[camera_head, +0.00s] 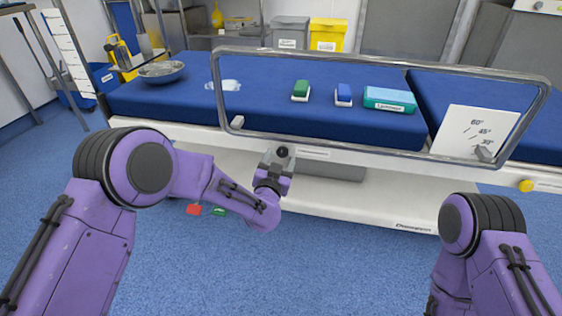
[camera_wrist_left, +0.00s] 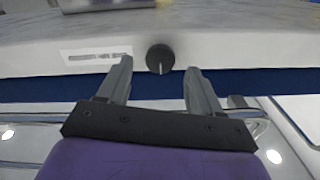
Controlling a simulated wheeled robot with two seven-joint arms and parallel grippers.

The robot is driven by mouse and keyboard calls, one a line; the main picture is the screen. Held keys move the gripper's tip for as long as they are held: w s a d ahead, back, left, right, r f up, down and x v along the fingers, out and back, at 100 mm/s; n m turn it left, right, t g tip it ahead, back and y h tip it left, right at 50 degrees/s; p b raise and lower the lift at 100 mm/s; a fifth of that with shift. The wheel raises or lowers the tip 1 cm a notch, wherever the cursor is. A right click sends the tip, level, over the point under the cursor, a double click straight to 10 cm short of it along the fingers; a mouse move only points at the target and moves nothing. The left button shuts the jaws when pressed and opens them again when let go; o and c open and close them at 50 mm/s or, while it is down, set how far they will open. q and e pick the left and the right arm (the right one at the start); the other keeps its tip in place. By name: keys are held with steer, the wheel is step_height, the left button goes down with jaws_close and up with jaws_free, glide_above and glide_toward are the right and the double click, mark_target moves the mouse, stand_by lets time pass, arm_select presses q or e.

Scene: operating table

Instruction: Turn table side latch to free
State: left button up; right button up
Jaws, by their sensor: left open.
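The side latch is a round dark knob (camera_head: 282,152) on the pale side rail of the operating table (camera_head: 400,165). In the left wrist view the knob (camera_wrist_left: 160,57) has a thin pale pointer toward the gripper. My left gripper (camera_head: 273,160) is at the rail, right by the knob. In the left wrist view its two fingers (camera_wrist_left: 160,70) are spread, with the knob in line with the gap between their tips. I cannot tell whether they touch it. My right arm shows at lower right, but its gripper is out of view.
A metal side rail frame (camera_head: 380,55) stands around the blue mattress (camera_head: 280,120). A label (camera_head: 313,153) sits beside the knob. A yellow knob (camera_head: 525,185) is farther right. Red (camera_head: 194,210) and green (camera_head: 219,212) pedals are low under the table. The front floor is clear.

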arm_select(q)
steer(key=shift+w+d, duration=0.15)
steer(key=shift+w, duration=1.05)
steer(key=c, duration=1.1)
steer(key=shift+o, duration=0.2)
steer(key=shift+n, duration=0.3)
steer(key=n+p, duration=0.1)
steer(key=n, duration=0.2)
steer(key=shift+n+p, duration=0.3)
steer(key=shift+p, duration=0.05)
steer(key=n+p, duration=0.1)
steer(key=n, duration=0.3)
steer(key=shift+n, duration=0.3)
steer(key=n, duration=0.4)
steer(key=shift+a+f+n+p, duration=0.15)
steer(key=shift+a+n+p, duration=0.05)
steer(key=shift+n+p, duration=0.1)
steer(key=shift+n, duration=2.2)
